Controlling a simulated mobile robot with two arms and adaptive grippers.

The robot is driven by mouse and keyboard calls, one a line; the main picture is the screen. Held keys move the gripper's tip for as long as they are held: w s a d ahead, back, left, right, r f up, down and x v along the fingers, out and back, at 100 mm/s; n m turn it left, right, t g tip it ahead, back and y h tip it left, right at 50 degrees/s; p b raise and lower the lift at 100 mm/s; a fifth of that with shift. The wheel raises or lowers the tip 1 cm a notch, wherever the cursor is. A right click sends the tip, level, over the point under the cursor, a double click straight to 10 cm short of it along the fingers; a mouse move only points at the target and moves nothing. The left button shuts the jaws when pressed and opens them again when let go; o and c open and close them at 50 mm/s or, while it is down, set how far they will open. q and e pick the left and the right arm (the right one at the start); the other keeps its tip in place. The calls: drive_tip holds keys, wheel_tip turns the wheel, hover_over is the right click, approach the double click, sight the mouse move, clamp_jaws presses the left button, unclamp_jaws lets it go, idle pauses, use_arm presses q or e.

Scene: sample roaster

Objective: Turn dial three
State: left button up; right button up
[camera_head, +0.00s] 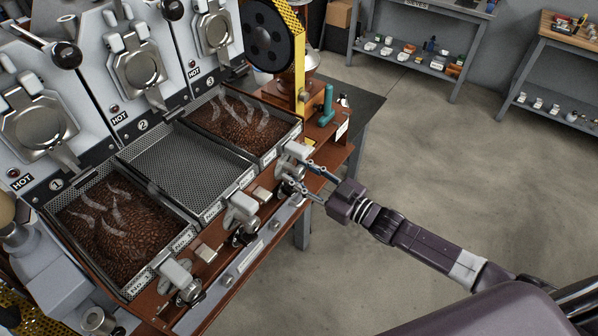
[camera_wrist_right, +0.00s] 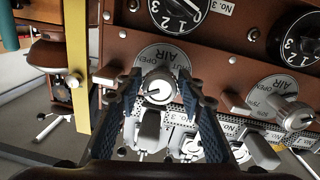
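My right gripper (camera_head: 305,180) reaches in from the right to the front panel of the roaster, at its No. 3 end. In the right wrist view the gripper (camera_wrist_right: 157,100) is open. A pale round knob (camera_wrist_right: 158,87) on a plate marked AIR shows between its fingers; whether they touch it I cannot tell. A black dial (camera_wrist_right: 180,14) numbered 1, 2, 3 sits above that knob, beside a No. 3 label, partly cut off by the frame. A pale knob (camera_head: 291,158) stands by the gripper in the head view. My left gripper is not in view.
Trays of brown beans (camera_head: 118,228) and an empty mesh tray (camera_head: 180,160) lie behind the panel. Another pale control (camera_head: 241,209) and a third (camera_head: 176,273) stand along it. A teal-handled tool (camera_head: 327,105) stands at the far end. The floor right is clear.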

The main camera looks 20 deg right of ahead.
drive_tip(key=shift+o, duration=0.7)
drive_tip(key=v, duration=1.2)
drive_tip(key=d+f+m+g+h+b, duration=0.1)
drive_tip(key=d+f+m+h, duration=0.35)
drive_tip(key=f, duration=1.25)
drive_tip(key=s+d+f+g+h+b, duration=0.1)
drive_tip(key=s+d+f+g+h, duration=0.15)
drive_tip(key=s+f, duration=0.4)
drive_tip(key=s+d+f+g+h, duration=0.1)
drive_tip(key=s+d+f+h, duration=0.15)
drive_tip(key=f, duration=0.75)
drive_tip(key=s+a+f+m+g+b, duration=0.15)
drive_tip(key=s+f+g, duration=0.35)
drive_tip(key=s+f, duration=0.85)
drive_tip(key=s+a+f+g, duration=0.2)
drive_tip(key=s+a+f, duration=0.1)
drive_tip(key=s, duration=0.6)
drive_tip(key=s+a+f+g, duration=0.2)
drive_tip(key=s+a+f, duration=0.2)
drive_tip(key=s, duration=0.5)
drive_tip(key=shift+s+a+f, duration=0.15)
drive_tip(key=shift+a+f, duration=0.2)
drive_tip(key=shift+a, duration=0.3)
